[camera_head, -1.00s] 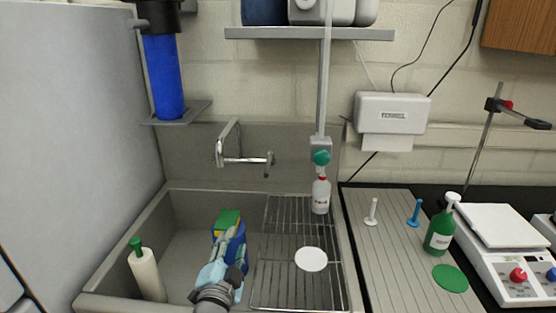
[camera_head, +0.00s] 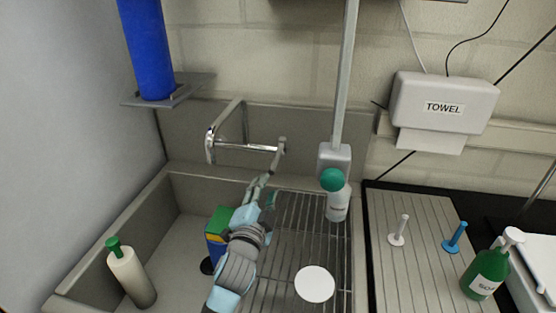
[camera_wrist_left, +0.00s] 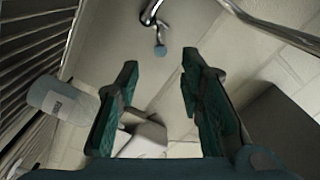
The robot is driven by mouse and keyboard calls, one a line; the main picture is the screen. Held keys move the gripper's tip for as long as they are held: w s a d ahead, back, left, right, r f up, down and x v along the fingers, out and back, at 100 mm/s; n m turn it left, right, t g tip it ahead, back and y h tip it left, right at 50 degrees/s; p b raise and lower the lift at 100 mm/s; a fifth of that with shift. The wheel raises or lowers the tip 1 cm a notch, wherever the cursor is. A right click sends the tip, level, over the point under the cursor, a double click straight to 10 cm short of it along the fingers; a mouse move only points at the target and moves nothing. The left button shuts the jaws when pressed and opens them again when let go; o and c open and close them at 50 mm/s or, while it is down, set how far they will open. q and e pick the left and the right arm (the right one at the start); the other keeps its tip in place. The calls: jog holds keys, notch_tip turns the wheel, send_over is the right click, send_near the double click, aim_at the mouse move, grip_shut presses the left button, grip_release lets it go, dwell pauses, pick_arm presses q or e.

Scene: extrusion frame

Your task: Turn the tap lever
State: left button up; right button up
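The chrome tap (camera_head: 245,147) is mounted on the sink's back wall, with its lever (camera_head: 282,147) at the right end of the crossbar. In the left wrist view the lever (camera_wrist_left: 159,32) shows near the top, with a small blue tip. My left gripper (camera_head: 267,190) is over the sink, just below and in front of the lever. In the left wrist view the gripper (camera_wrist_left: 157,75) is open, with its two green fingers apart and nothing between the tips. The lever tip lies beyond the fingertips, apparently apart from them. My right gripper is not in view.
A labelled bottle (camera_head: 337,206) stands at the back of the wire rack (camera_head: 290,225), right of my gripper. A white disc (camera_head: 315,284) lies on the rack. A green-and-blue box (camera_head: 216,232) and a green-capped bottle (camera_head: 131,277) are in the sink. A grey post (camera_head: 346,80) rises behind.

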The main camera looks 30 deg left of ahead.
aim_at(275, 160)
pick_arm(q)
jog(key=b+x, duration=0.1)
jog(key=x, duration=1.1)
jog(key=shift+a+f, duration=0.1)
jog(key=shift+w+a, duration=0.15)
jog(key=shift+w, duration=0.15)
jog(key=shift+c, duration=0.5)
grip_shut()
